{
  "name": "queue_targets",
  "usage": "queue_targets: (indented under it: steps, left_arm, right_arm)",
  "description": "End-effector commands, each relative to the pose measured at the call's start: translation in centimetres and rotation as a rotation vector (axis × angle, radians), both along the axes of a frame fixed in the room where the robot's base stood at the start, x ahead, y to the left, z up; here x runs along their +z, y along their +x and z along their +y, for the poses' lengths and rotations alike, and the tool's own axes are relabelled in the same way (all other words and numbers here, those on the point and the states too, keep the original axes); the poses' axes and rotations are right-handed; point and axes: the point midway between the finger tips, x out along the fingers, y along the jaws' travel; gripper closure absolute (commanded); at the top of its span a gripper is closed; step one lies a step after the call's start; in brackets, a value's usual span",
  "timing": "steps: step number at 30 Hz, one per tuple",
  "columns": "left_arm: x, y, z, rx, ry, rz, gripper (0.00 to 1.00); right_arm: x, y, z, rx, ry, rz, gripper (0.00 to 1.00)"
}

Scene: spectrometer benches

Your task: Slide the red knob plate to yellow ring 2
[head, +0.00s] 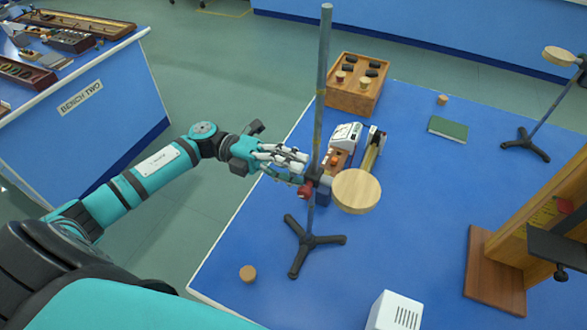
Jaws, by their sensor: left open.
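A round wooden plate (357,191) is held on the side of a tall grey rod (323,80) by a dark clamp with a red knob (305,190). The rod rises from a dark tripod base (308,240) on the blue bench. My left gripper (298,168) is open beside the rod, just above the red knob and left of the plate. I cannot tell if its fingers touch the rod or clamp. No yellow ring can be made out on the rod; part of it is hidden behind the fingers and clamp. My right gripper is not in view.
A white-topped instrument (345,136) stands behind the rod, with a wooden box of knobs (356,83) farther back. A second plate stand (558,56), green book (448,128) and wooden frame (490,270) are at right. A white box (396,312) is in front.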

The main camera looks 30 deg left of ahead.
Motion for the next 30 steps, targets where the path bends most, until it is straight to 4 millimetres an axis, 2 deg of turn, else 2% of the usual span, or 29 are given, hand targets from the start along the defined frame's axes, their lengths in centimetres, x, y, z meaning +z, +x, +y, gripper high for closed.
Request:
queue_targets:
  steps: [5, 12, 18, 23, 30]
  left_arm:
    - [-0.1, -0.1, 2.2, 0.004, 0.004, 0.002, 0.55]
    - [-0.1, -0.4, 7.4, 0.004, 0.004, 0.002, 0.55]
    - [0.0, -0.5, 10.7, 0.003, 0.003, 0.0, 0.55]
    - [0.0, -0.6, 11.8, 0.001, 0.001, 0.0, 0.55]
    - [0.0, -0.7, 11.9, 0.001, 0.0, 0.0, 0.55]
  right_arm:
    - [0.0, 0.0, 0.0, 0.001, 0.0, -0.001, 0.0]
    - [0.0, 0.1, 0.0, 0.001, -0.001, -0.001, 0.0]
    - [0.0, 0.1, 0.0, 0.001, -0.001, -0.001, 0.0]
    - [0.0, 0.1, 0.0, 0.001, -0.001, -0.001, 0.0]
    - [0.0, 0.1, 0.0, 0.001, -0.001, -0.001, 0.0]
